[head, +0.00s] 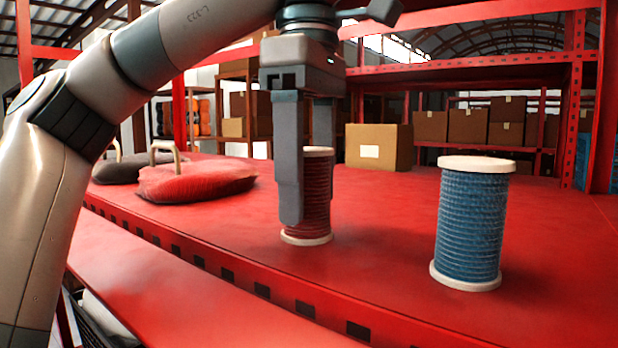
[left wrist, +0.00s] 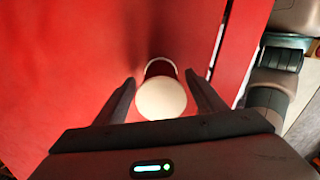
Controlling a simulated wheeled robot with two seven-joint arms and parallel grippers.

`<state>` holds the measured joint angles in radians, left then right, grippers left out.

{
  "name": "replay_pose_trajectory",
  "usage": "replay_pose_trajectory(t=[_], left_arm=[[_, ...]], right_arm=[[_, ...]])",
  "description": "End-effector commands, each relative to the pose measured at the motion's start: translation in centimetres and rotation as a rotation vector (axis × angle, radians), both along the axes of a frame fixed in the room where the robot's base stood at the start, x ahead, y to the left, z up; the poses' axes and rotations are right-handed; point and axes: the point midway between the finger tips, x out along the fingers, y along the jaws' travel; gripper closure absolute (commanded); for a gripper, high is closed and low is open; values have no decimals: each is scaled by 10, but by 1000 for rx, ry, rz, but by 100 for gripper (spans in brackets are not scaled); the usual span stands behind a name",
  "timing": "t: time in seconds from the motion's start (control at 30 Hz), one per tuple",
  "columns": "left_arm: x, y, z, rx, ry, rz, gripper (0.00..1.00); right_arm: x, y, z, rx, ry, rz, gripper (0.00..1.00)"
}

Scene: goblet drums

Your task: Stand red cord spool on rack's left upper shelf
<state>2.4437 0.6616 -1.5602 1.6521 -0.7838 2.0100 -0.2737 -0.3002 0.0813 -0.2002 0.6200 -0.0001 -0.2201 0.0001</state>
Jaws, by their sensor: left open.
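The red cord spool (head: 318,205) stands upright on a red shelf (head: 385,255), with pale discs at its top and bottom. My left gripper (head: 305,205) points down over it, open, with one finger in front of the spool and hiding part of it in the head view. In the left wrist view, the spool's pale top disc (left wrist: 161,98) sits between the two spread fingers (left wrist: 162,97), with a gap on each side. My right gripper is not in view.
A blue cord spool (head: 470,225) stands upright to the right on the same shelf. A red cushion-like item (head: 195,180) with a handle and a dark one (head: 130,168) lie to the left. A cardboard box (head: 378,147) is behind. The shelf's front edge is close.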

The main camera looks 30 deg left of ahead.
Motion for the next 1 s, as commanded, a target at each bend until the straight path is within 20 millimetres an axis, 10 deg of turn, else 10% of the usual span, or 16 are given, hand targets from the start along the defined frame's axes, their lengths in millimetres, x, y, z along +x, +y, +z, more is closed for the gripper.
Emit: replay_pose_trajectory(t=[1.0], left_arm=[[0,-1,85,4,-2,4,36]], right_arm=[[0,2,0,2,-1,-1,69]])
